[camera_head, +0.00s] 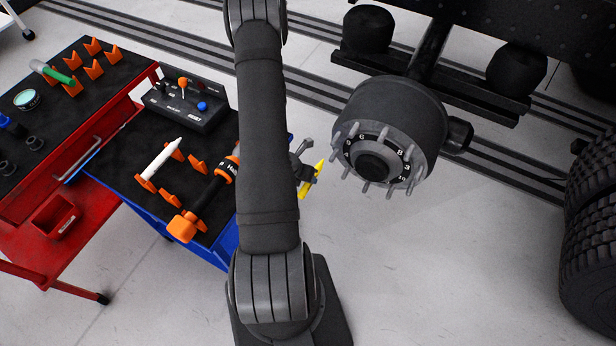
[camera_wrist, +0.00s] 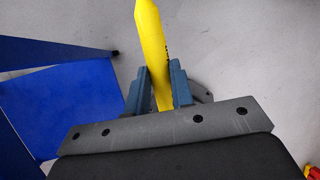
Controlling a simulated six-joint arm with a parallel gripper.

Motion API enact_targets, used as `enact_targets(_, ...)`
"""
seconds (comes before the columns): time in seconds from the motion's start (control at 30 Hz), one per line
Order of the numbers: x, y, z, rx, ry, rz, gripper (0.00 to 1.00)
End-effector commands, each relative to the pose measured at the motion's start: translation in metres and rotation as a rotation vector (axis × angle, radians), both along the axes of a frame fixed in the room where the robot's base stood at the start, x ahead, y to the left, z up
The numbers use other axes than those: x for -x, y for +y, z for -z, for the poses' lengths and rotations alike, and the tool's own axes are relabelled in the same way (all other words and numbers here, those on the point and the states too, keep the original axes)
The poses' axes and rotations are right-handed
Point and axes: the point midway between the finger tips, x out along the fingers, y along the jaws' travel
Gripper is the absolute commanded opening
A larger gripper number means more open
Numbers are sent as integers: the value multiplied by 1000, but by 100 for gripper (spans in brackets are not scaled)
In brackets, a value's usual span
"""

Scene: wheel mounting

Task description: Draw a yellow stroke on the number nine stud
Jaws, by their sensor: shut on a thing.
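My gripper (camera_wrist: 157,92) is shut on a yellow marker (camera_wrist: 152,45), which sticks out beyond the fingers in the wrist view. In the head view the yellow marker (camera_head: 311,180) shows just right of my arm, tilted, with its tip up; much of my gripper is hidden behind the arm. The wheel hub (camera_head: 372,163) is to the right, with studs around its face and white numbers on a dark ring. The marker is apart from the hub, left of its studs. I cannot clearly read which stud is number nine.
A blue cart (camera_head: 222,247) holds a white marker (camera_head: 161,158) on orange holders, an orange-headed tool (camera_head: 183,227) and a control box (camera_head: 186,104). A red cart (camera_head: 68,262) stands at the left. A large tire (camera_head: 592,235) is at the right. Floor below the hub is clear.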

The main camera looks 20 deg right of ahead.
Motion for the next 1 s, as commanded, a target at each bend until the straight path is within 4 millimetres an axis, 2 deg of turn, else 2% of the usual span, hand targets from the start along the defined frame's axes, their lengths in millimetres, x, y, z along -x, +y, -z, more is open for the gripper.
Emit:
enact_targets(0.17,-3,-3,0,5,4,0,0)
enact_targets(0.7,-36,-35,0,5,5,0,0)
enact_targets(1.0,-40,-40,0,5,5,-1,0)
